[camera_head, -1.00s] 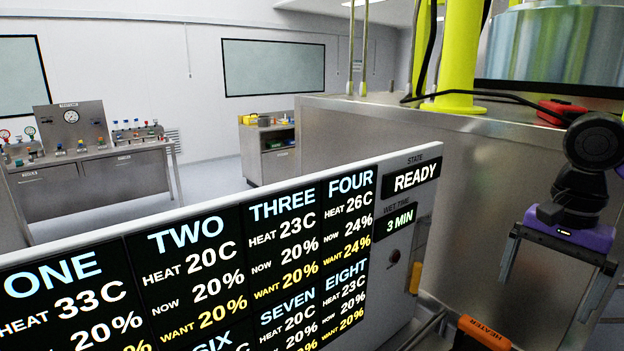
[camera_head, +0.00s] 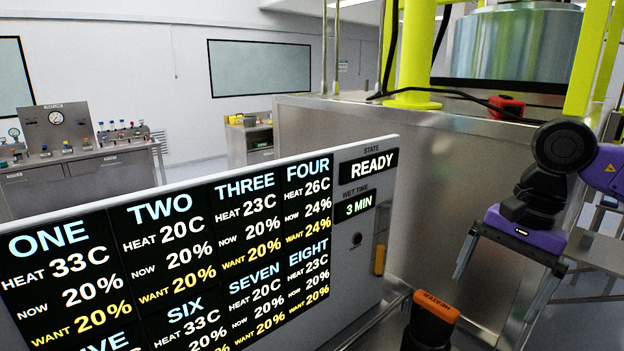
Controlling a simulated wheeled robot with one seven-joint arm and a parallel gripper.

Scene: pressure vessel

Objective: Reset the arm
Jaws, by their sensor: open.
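My gripper (camera_head: 499,290) hangs at the right of the head view, in front of the steel cabinet. Its two grey fingers point down and are spread apart with nothing between them. The purple gripper body and dark wrist are above the fingers, and part of my purple arm (camera_head: 606,170) shows at the right edge. An orange-topped handle marked HEATER (camera_head: 437,306) stands below and left of the fingers, apart from them.
A display panel (camera_head: 190,255) with heat and percent readings fills the lower left; its state reads READY. A steel cabinet (camera_head: 400,190) with yellow posts and a red box (camera_head: 507,107) on top stands behind. A workbench (camera_head: 75,180) is at the far left.

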